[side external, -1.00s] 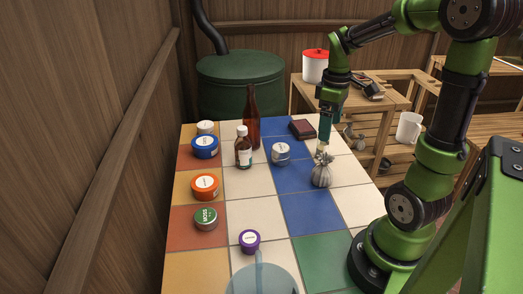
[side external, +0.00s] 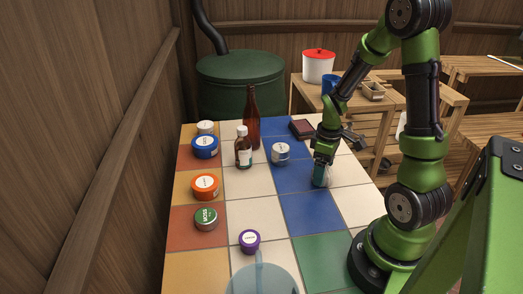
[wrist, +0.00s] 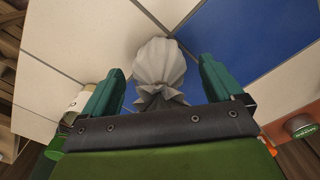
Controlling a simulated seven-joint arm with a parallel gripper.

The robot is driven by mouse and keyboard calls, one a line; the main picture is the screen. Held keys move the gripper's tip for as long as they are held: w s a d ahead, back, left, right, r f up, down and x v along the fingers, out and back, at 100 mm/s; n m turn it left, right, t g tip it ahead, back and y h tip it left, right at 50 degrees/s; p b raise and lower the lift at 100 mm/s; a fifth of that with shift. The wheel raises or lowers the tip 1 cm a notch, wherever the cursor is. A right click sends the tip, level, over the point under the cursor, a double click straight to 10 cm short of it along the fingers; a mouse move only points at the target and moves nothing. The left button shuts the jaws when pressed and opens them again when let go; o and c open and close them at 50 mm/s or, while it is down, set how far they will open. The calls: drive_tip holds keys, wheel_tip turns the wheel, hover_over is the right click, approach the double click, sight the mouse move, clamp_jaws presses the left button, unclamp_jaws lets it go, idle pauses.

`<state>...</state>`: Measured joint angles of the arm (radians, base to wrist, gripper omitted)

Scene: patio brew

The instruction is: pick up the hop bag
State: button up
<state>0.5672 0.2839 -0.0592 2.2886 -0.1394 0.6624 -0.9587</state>
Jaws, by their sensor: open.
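The hop bag (wrist: 162,66) is a pale grey cloth sack with a gathered, tied neck. In the wrist view it stands between the two teal fingers of my gripper (wrist: 162,88), with its neck towards the palm. The fingers are open, with one on each side of the bag. In the side view my gripper (side external: 321,178) is low over the tiled table at the right of the blue tiles. There it hides nearly all of the bag.
A silver-lidded tin (side external: 280,154), a brown bottle with a white cap (side external: 244,150) and a tall brown bottle (side external: 251,120) stand left of my gripper. A dark red box (side external: 302,129) lies behind it. Several round tins line the table's left side.

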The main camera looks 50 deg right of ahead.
drive_tip(key=shift+f, duration=0.95)
drive_tip(key=shift+c, duration=0.2)
drive_tip(key=c, duration=1)
drive_tip(key=shift+r, duration=0.1)
